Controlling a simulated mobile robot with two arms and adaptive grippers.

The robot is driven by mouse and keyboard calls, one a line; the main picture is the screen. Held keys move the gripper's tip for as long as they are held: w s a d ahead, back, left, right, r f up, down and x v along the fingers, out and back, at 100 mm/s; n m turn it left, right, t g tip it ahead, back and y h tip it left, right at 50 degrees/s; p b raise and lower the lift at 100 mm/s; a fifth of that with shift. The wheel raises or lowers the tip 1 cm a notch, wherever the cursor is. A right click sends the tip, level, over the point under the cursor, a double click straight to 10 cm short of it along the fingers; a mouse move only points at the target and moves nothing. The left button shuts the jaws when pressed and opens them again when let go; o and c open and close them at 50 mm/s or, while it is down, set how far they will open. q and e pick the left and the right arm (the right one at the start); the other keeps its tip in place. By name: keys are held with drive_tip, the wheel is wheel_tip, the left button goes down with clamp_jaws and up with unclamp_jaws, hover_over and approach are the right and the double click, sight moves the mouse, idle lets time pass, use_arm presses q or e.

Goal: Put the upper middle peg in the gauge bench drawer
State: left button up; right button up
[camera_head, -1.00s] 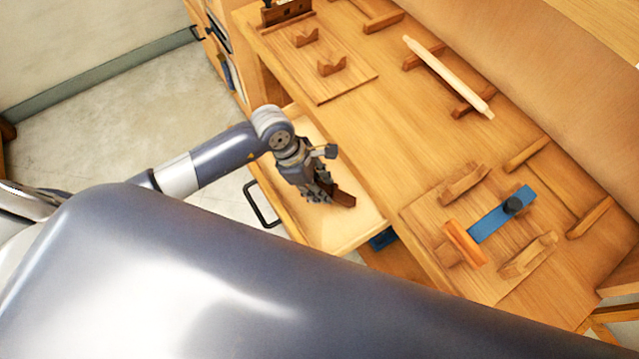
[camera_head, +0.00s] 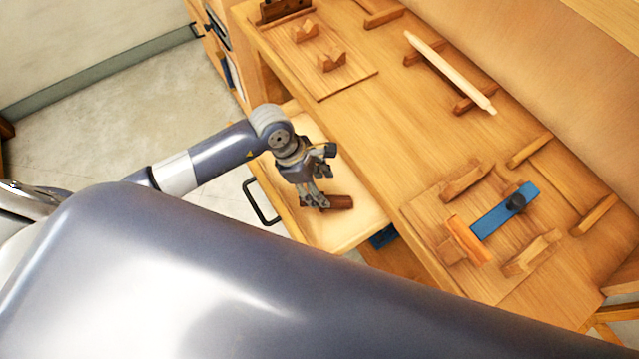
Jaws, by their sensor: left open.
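The gauge bench drawer (camera_head: 353,235) is pulled open below the bench top, with a black handle on its front. A short dark brown peg (camera_head: 340,202) lies in the drawer, on its floor as far as I can tell. My left gripper (camera_head: 316,203) is over the drawer, fingers pointing down, open, right at the peg's near end and partly covering it. A pale long peg (camera_head: 450,72) lies across two wooden holders on the bench. My right gripper is not in view.
The bench top (camera_head: 375,130) carries V-shaped wooden rests (camera_head: 332,60), a blue gauge with a black knob (camera_head: 503,210), an orange-brown block (camera_head: 467,241) and several wooden rails. A large grey part of mine fills the lower left. Floor is clear at left.

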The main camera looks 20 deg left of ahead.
use_arm(q)
drive_tip(key=w+v, duration=0.1)
drive_tip(key=v, duration=1)
drive_tip(key=shift+s+a+r, duration=0.2)
drive_tip(key=shift+s+r, duration=0.15)
drive_tip(key=shift+s, duration=0.15)
